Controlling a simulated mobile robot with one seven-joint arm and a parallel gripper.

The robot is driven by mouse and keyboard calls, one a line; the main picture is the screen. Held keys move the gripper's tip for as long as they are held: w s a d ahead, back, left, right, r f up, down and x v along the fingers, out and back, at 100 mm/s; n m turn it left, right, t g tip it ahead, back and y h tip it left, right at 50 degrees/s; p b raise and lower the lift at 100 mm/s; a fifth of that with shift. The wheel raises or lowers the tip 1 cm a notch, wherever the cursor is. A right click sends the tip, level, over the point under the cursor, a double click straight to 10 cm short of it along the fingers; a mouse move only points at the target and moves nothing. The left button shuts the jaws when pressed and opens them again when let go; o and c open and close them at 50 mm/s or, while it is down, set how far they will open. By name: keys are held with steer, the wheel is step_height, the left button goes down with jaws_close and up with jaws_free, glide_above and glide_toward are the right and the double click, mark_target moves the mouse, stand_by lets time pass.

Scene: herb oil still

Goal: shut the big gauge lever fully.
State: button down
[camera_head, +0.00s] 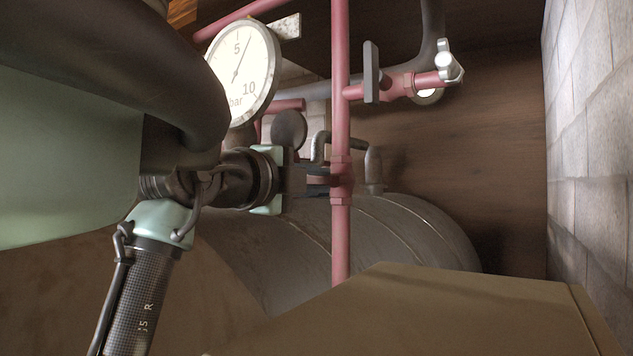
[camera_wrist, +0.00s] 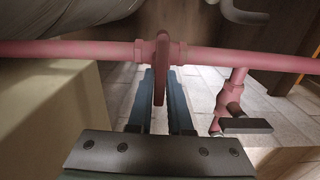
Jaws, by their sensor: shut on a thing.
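The big gauge (camera_head: 240,72) has a white round dial marked 5, 10 and bar, at the upper left of the head view. A red lever (camera_wrist: 161,62) sits at a valve on the red pipe (camera_wrist: 85,50) in the wrist view. It points from the pipe toward my gripper, crosswise to the pipe. The blue fingers of my gripper (camera_wrist: 161,95) are shut on this lever, one on each side. In the head view my gripper (camera_head: 318,182) reaches the valve (camera_head: 341,182) on the upright red pipe; the fingers mostly hide the lever there.
A grey lever (camera_head: 371,72) stands on a red side branch, which ends in a pale tap (camera_head: 448,65). A large metal tank (camera_head: 400,235) lies behind the pipe. A brown box (camera_head: 450,305) fills the lower right, and a brick wall (camera_head: 592,150) bounds the right.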

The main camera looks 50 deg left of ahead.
stand_by(0.4)
steer(key=c, duration=0.8)
jaws_free()
steer(key=shift+c, duration=0.2)
steer(key=shift+d, duration=0.1)
